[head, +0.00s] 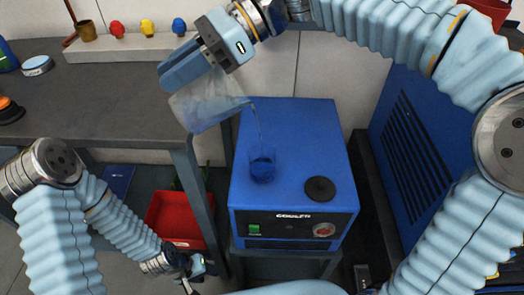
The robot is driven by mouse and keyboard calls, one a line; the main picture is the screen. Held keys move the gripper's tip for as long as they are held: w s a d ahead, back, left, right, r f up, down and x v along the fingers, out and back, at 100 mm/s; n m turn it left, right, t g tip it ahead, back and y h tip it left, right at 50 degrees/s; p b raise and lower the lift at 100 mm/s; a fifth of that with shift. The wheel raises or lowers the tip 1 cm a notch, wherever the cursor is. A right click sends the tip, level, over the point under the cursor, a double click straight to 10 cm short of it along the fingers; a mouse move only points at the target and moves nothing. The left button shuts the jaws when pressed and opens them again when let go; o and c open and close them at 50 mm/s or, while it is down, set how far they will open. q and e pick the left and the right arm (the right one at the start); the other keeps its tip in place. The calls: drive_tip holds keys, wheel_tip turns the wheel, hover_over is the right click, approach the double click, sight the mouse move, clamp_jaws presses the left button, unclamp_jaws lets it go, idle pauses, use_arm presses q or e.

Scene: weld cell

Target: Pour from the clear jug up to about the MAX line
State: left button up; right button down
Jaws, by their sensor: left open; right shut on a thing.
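The clear jug (200,107) is tilted to the right, with pale blue liquid inside. My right gripper (182,72) is shut on it, up and left of the blue cooler (300,130). A thin stream (257,128) runs from the jug's lip down into a see-through round filler (262,166) on the cooler's top. Dark blue liquid shows in the filler; I cannot make out a MAX line or the exact level. A black round cap (320,189) lies on the cooler's top, right of the filler. My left gripper (192,280) is open and empty, low at the bottom left.
A dark grey table (95,100) stands left of the cooler. A red bin (178,215) is on the floor below it. A shelf at the back holds red, yellow and blue items (147,27). A blue vented cabinet (400,130) stands close on the right.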

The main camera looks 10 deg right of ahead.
drive_tip(key=shift+w, duration=0.15)
idle(1.0)
drive_tip(key=shift+a+y, duration=0.1)
drive_tip(key=shift+y, duration=0.2)
idle(1.5)
drive_tip(key=shift+r, duration=0.1)
drive_tip(key=a+f+h, duration=0.1)
drive_tip(key=s+a+f+h, duration=0.1)
drive_tip(key=h, duration=0.1)
drive_tip(key=shift+a+t, duration=0.1)
drive_tip(key=shift+t, duration=0.2)
drive_tip(key=shift+a+f+h, duration=0.15)
drive_tip(key=shift+a+h, duration=0.15)
drive_tip(key=shift+h, duration=0.8)
idle(0.7)
